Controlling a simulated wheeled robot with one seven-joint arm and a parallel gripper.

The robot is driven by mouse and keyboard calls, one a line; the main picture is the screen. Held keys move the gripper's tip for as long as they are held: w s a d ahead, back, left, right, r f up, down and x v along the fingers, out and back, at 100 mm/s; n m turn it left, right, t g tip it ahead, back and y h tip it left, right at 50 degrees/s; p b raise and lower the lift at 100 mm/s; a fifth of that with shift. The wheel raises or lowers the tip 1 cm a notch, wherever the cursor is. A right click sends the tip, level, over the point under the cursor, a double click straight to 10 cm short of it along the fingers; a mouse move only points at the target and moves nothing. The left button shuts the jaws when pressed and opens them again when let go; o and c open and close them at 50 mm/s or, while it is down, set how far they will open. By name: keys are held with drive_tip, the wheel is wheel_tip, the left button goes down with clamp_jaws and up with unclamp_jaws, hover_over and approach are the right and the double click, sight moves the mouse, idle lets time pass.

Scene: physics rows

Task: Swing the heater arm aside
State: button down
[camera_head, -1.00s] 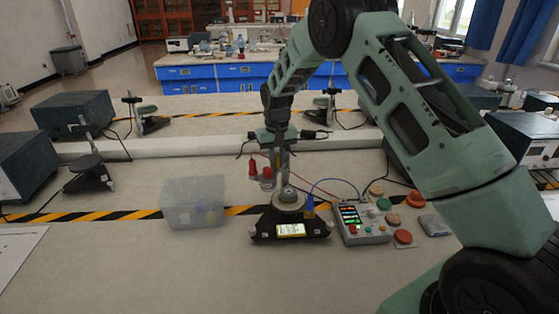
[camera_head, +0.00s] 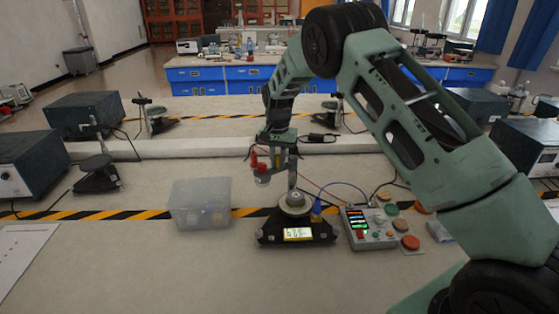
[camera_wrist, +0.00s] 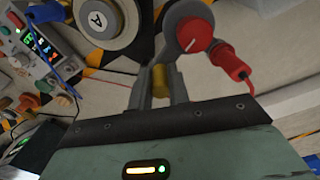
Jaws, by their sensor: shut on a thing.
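The heater arm's round grey head with a red top (camera_head: 262,170) hangs left of and behind the silver-domed apparatus (camera_head: 295,202), clear of its dome. In the wrist view the head (camera_wrist: 193,33) has a red dial and a red plug with a lead. My gripper (camera_head: 283,160) is above and behind the apparatus, beside the head. In the wrist view my gripper (camera_wrist: 160,85) is shut on a yellow handle (camera_wrist: 161,78) of the heater arm. The round metal top marked A (camera_wrist: 100,20) lies to the left there. The arm's pivot is hard to make out.
A clear plastic bin (camera_head: 200,204) stands left of the apparatus. A control box (camera_head: 368,227) with lit displays and several coloured buttons stands to the right, joined by cables. A striped strip (camera_head: 120,215) crosses the bench. The front of the bench is clear.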

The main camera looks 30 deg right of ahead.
drive_tip(key=shift+w+r+m, duration=0.1)
drive_tip(key=shift+w+m, duration=0.6)
drive_tip(key=shift+m, duration=0.5)
drive_tip(key=shift+w+r+m, duration=0.1)
drive_tip(key=shift+w+m, duration=0.05)
drive_tip(key=shift+m, duration=0.25)
drive_tip(key=c, duration=1.3)
unclamp_jaws()
drive_tip(key=shift+d, duration=0.1)
wheel_tip(320, 180, up, 17)
drive_tip(key=b, duration=0.2)
drive_tip(key=shift+r+b, duration=0.1)
drive_tip(key=shift+b, duration=0.3)
